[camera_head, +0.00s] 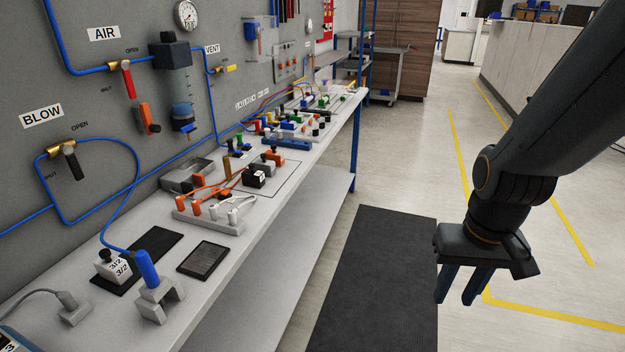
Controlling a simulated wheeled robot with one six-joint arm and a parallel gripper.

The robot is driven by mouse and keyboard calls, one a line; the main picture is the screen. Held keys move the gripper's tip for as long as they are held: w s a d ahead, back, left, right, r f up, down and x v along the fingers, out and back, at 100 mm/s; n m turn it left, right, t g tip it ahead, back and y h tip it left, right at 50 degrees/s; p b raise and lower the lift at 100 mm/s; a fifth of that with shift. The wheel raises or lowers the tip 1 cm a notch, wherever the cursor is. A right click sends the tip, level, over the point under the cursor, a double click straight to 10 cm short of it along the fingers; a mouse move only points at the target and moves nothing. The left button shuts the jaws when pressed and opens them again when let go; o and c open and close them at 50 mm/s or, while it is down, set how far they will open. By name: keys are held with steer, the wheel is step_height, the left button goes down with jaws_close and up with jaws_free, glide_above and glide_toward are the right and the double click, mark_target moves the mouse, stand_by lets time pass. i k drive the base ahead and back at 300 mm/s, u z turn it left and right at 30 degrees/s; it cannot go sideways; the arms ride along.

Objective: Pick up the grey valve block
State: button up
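A small grey block (264,167) sits on the bench between an orange block (274,156) and a black block (254,177) with a white label. The black block partly hides it. A paler block marked 3/2 (114,267), with a black knob, stands on a black mat at the near left. I cannot tell for certain which one is the valve block. My gripper (456,297) hangs at the right over the floor, well clear of the bench. Its two blue fingers point down, apart and empty.
The long grey bench (232,262) runs along a wall panel with blue tubes and valves. A blue air nozzle in a grey holder (160,297), a dark pad (203,260) and a white manifold (208,216) stand on it. The floor mat (380,275) is clear.

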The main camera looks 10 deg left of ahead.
mark_target(268, 166)
steer(key=z, duration=0.55)
steer(key=i, duration=1.15)
steer(key=u, duration=1)
steer(key=i, duration=0.7)
steer(key=u, duration=0.55)
